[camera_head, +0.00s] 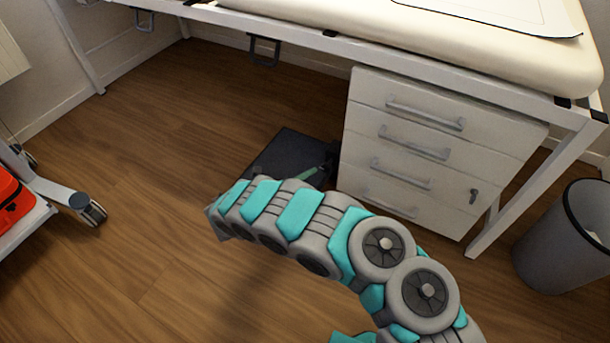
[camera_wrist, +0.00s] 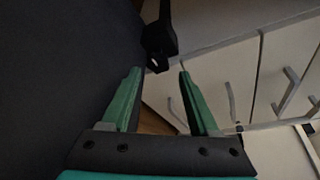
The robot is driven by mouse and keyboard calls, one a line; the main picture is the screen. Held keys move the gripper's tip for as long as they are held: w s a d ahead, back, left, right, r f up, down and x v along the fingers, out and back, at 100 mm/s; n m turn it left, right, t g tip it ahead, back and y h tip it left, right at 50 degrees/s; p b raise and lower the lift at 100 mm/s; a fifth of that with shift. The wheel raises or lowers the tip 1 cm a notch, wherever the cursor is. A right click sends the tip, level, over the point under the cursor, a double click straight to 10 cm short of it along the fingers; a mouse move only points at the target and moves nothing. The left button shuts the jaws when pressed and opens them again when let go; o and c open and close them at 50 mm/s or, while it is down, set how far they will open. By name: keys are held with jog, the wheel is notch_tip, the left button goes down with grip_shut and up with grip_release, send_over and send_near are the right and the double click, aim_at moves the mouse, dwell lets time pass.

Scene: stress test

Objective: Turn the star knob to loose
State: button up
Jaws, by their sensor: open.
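My gripper (camera_wrist: 160,73) is open in the wrist view, its two green fingers apart with nothing between them. Just beyond the fingertips is a black fitting (camera_wrist: 159,38) with an upright part and a small pale mark. It may be the star knob, but I cannot make out a star shape or a loose marking. It looks apart from the fingers. In the head view my gripper (camera_head: 312,173) is low beside the drawer cabinet, largely hidden behind my arm. A dark flat panel (camera_head: 288,146) lies behind it.
A white drawer cabinet (camera_head: 425,135) with grey handles stands right of my gripper, under a padded table (camera_head: 480,35). A grey bin (camera_head: 565,245) is at the right. A wheeled cart (camera_head: 60,195) with a red item is at the left. Wooden floor (camera_head: 170,130) between is clear.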

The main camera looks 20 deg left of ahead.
jog(key=shift+b, duration=0.3)
jog(key=p+v, duration=0.1)
jog(key=v, duration=0.6)
jog(key=shift+s+a, duration=0.2)
jog(key=shift+s, duration=0.15)
dwell(0.3)
